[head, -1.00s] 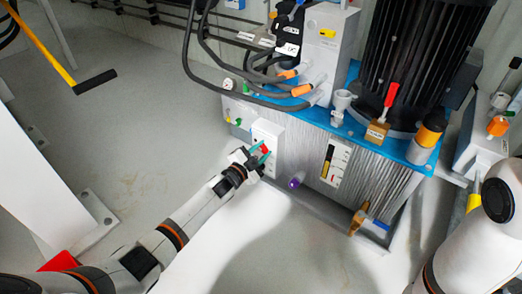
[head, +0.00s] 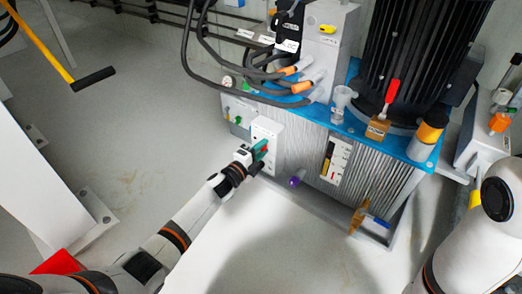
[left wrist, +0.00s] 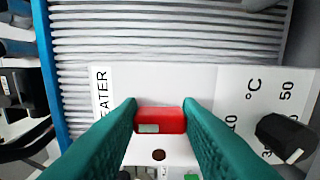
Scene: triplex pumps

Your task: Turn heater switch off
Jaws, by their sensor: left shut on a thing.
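The heater switch is a red rotary handle (left wrist: 160,120) on a white control panel (left wrist: 200,90), seen in the left wrist view beside the "HEATER" label (left wrist: 102,92). My left gripper (left wrist: 160,118) has its two green fingers closed on either side of the red handle and touching it. In the head view the left gripper (head: 260,150) is at the white heater box (head: 267,130) on the tank's front left, and its fingers hide most of the switch. The right gripper is out of view; only part of my right arm shows at the right edge.
A black temperature knob (left wrist: 285,137) with a °C scale sits right of the switch. The ribbed tank (head: 305,150) with its blue top carries a black motor (head: 420,50). Black hoses (head: 205,75) hang above the box.

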